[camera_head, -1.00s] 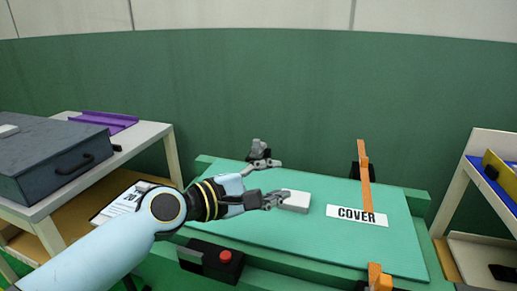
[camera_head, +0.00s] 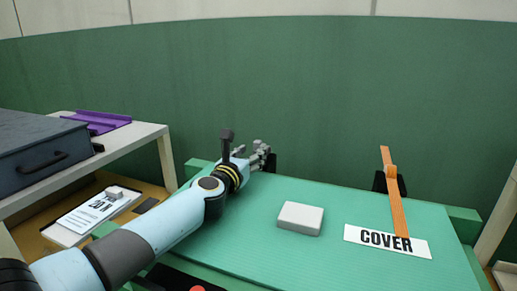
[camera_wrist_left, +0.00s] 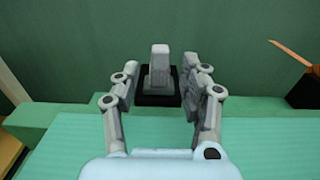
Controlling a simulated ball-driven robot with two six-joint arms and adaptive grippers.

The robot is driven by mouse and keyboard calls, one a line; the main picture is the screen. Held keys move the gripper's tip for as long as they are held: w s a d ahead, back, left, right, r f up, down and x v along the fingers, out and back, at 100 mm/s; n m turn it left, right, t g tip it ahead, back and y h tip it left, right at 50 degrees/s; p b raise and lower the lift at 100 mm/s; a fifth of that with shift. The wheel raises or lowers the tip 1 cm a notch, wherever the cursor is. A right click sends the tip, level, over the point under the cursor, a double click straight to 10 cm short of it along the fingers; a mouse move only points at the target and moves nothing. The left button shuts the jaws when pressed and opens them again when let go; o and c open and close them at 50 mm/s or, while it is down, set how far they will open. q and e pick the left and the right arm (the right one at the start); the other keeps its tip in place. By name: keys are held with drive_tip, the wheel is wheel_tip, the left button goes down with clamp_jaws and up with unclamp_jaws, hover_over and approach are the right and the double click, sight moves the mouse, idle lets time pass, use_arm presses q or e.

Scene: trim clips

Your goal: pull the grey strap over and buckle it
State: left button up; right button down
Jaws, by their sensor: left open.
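The grey strap (camera_wrist_left: 159,66) stands up as a short tab from a black holder (camera_wrist_left: 156,88) at the far edge of the green bench, in the left wrist view. My left gripper (camera_wrist_left: 170,82) is open, with one finger on each side of the tab and gaps visible on both sides. In the head view my left gripper (camera_head: 262,152) is at the bench's far left edge and largely hides the strap. The black holder (camera_head: 272,163) shows just behind the fingers. My right gripper is not in view.
A white block (camera_head: 300,219) lies on the green panel (camera_head: 270,198). An orange strap (camera_head: 396,205) rises at the far right beside the COVER label (camera_head: 387,241). A side table with a dark case (camera_head: 35,152) stands left.

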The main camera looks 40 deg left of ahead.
sight(256, 147)
use_arm(q)
drive_tip(key=b+x, duration=0.1)
drive_tip(key=x, duration=0.4)
drive_tip(key=shift+w, duration=0.3)
clamp_jaws()
